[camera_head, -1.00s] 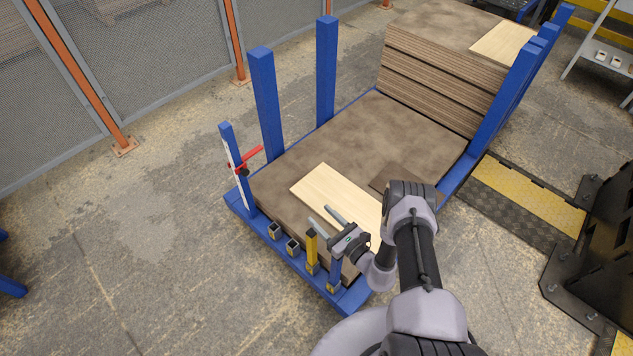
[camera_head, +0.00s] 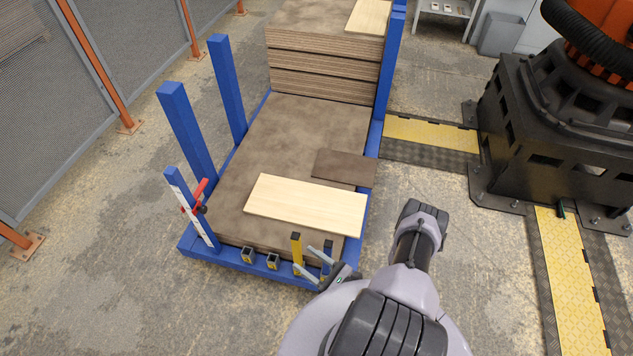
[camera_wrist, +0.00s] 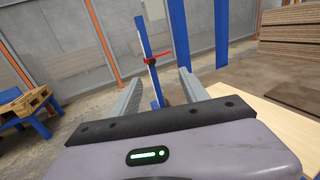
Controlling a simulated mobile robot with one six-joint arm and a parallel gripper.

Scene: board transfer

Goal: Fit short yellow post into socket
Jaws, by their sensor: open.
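The short yellow post (camera_head: 296,250) stands upright at the cart's front edge, its lower end at a socket there. How deep it sits I cannot tell. Two empty square sockets (camera_head: 247,255) and (camera_head: 272,262) are to its left.
A blue cart (camera_head: 235,262) carries brown boards, with a pale board (camera_head: 305,203) and a small dark board (camera_head: 344,167) on top. A tall blue post (camera_head: 192,210) with a red clamp (camera_head: 196,195) stands at its front left corner. A black robot pedestal (camera_head: 530,130) is at right.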

